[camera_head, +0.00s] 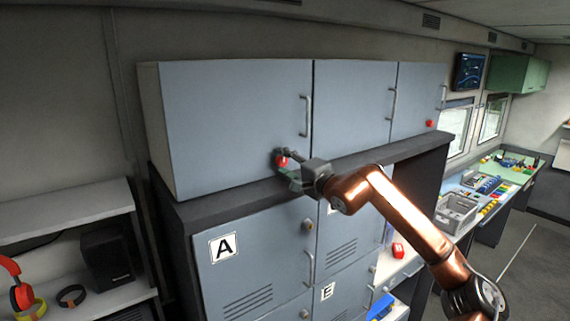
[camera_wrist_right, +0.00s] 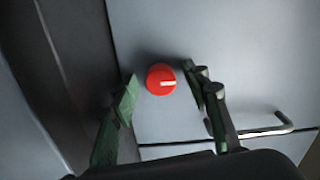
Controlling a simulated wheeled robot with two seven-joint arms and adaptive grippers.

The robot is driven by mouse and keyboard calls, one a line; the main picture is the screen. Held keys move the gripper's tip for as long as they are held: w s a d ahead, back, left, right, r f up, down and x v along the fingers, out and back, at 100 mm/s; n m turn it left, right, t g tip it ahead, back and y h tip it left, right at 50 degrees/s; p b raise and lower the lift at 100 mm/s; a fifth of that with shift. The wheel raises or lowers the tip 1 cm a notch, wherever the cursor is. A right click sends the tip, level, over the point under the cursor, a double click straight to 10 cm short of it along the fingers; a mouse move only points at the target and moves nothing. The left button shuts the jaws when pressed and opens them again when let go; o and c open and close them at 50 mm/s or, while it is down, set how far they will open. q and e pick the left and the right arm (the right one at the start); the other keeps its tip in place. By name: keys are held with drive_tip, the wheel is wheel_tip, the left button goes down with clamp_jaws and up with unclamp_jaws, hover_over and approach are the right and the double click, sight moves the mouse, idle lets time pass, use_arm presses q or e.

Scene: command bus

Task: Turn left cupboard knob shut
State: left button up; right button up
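The left cupboard knob (camera_head: 281,161) is a small red disc low on the left upper cupboard door (camera_head: 235,110). In the right wrist view the knob (camera_wrist_right: 161,79) shows a short white mark pointing to the right. My right gripper (camera_head: 284,164) is at the knob in the head view. In the wrist view its two fingers (camera_wrist_right: 166,92) are open, one on each side of the knob, with a gap to it on both sides. The door looks closed, flush with its neighbour. My left gripper is not in view.
Vertical handles, such as the left door's handle (camera_head: 305,116), stick out from the doors; it also shows in the wrist view (camera_wrist_right: 270,130). A dark ledge (camera_head: 225,198) runs under the upper cupboards. Another red knob (camera_head: 430,123) is on the right cupboard.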

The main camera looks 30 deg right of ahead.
drive_tip(key=s+d, duration=0.1)
drive_tip(key=s, duration=1.1)
idle(0.5)
idle(0.4)
